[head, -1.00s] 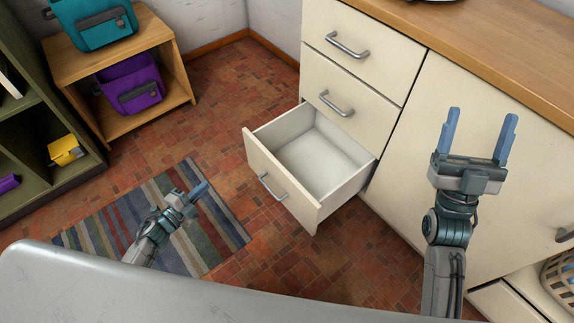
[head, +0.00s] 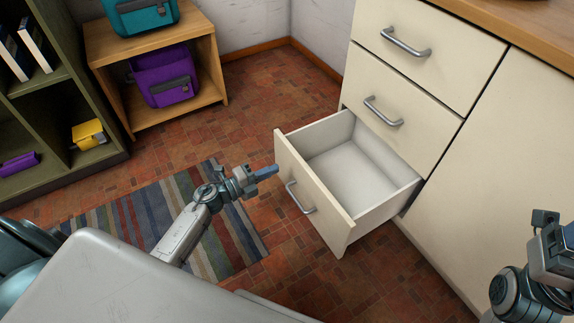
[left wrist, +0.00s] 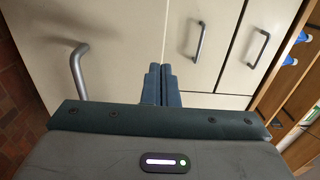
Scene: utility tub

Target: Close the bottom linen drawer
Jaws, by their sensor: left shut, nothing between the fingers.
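The bottom drawer (head: 313,200) of the cream cabinet is pulled well open, and its white inside (head: 350,172) looks empty. Its front has a grey bar handle (head: 300,198). My left gripper (head: 270,171) is shut and empty, just left of the drawer front near its upper far part. I cannot tell if the fingertips touch it. In the left wrist view the shut fingers (left wrist: 161,85) point at the cream fronts, with a handle (left wrist: 78,70) to their left. My right gripper (head: 550,245) is partly in view at the right edge; its fingers are cut off.
The two drawers (head: 400,105) above are closed. A striped rug (head: 150,220) lies on the tiled floor. A wooden shelf unit (head: 100,60) with teal and purple bags and a green shelf (head: 75,90) stand at the left. Floor left of the drawer is clear.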

